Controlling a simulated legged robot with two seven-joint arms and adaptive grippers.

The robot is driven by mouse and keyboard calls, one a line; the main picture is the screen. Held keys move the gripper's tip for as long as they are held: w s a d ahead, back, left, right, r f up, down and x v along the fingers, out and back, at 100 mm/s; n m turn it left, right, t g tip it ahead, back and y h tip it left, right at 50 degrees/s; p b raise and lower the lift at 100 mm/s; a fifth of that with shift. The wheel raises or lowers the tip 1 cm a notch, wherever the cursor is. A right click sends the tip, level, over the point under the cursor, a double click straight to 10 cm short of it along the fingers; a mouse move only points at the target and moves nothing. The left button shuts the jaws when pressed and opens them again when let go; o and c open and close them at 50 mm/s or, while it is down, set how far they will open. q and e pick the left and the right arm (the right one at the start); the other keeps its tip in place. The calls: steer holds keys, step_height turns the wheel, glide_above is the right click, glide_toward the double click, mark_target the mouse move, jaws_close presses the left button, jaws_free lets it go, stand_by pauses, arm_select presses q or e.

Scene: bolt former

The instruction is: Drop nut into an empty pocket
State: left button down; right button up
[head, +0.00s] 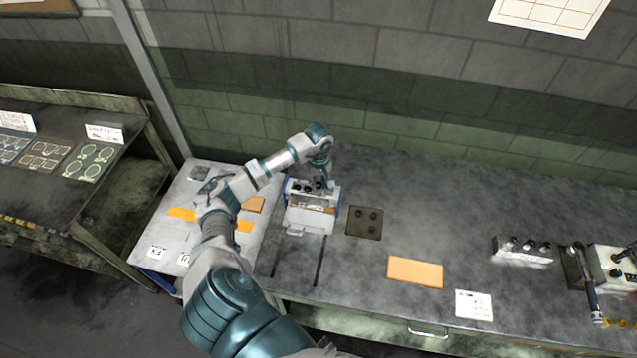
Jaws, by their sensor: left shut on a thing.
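My left arm reaches up from the bottom of the head view and bends down at its wrist. My left gripper (325,186) is shut above the back right part of a small white and blue box-like fixture (309,220). What it holds is too small and hidden to make out; no nut shows clearly. Dark round spots show along the top of the fixture, and I cannot tell which are empty pockets. Right of it, a dark square plate (364,236) bears several dark round spots. My right gripper is not in view.
A light board (160,236) with orange patches lies left of the fixture, partly behind my arm. An orange pad (415,271) and a white card (473,305) lie on the grey bench (440,215). A metal block (523,254) and a lever device (585,275) stand at the right.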

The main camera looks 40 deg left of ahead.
arm_select(q)
steer(key=shift+f+b, duration=0.65)
steer(key=shift+f, duration=0.05)
steer(key=c, duration=0.9)
jaws_free()
step_height(320, 180, up, 12)
steer(key=shift+f, duration=0.15)
